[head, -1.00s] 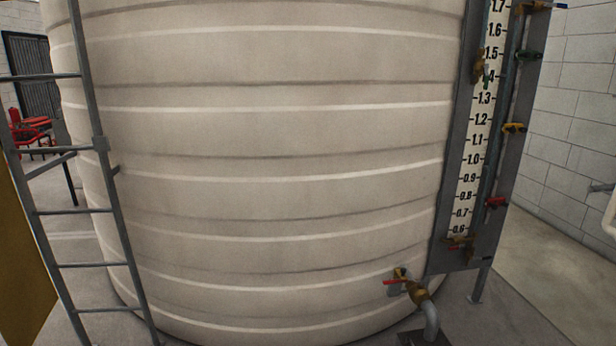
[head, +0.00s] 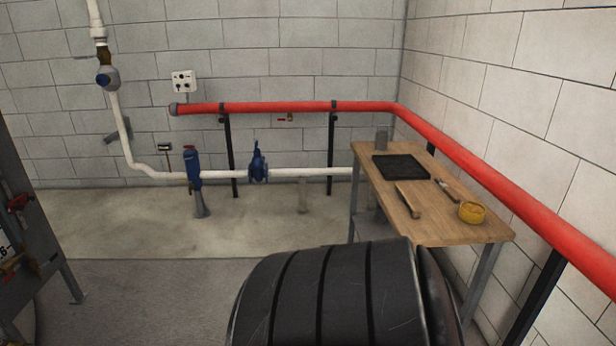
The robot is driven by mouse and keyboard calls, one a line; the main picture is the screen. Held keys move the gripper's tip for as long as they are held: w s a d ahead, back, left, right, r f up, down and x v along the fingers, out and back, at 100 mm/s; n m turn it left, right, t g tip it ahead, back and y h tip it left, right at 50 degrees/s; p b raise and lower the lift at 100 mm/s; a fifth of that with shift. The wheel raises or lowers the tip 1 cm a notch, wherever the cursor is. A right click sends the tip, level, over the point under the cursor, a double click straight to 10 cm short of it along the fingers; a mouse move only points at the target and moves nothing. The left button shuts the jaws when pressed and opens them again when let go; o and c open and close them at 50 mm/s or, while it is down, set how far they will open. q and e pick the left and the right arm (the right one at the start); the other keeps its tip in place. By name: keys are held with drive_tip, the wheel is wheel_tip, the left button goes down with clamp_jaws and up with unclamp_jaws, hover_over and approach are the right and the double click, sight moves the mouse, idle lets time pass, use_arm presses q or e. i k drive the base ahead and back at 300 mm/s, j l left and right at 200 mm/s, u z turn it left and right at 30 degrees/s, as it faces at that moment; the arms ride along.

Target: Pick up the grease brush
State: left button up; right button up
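Two small handled tools lie apart on a wooden table at the right of the head view. One is a brown wooden-handled piece (head: 408,199) near the table's left edge. The other is a slim tool (head: 447,190) with a pale middle part, farther right. Either may be the grease brush; at this size I cannot tell which. Neither gripper is in view.
A large dark ribbed cylinder (head: 345,295) blocks the near side. A red pipe (head: 480,165) runs behind the table.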

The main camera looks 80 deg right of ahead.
sight(444, 187)
drive_tip(key=z, duration=3.4)
drive_tip(key=i+j+z, duration=0.35)
drive_tip(key=i+j, duration=0.9)
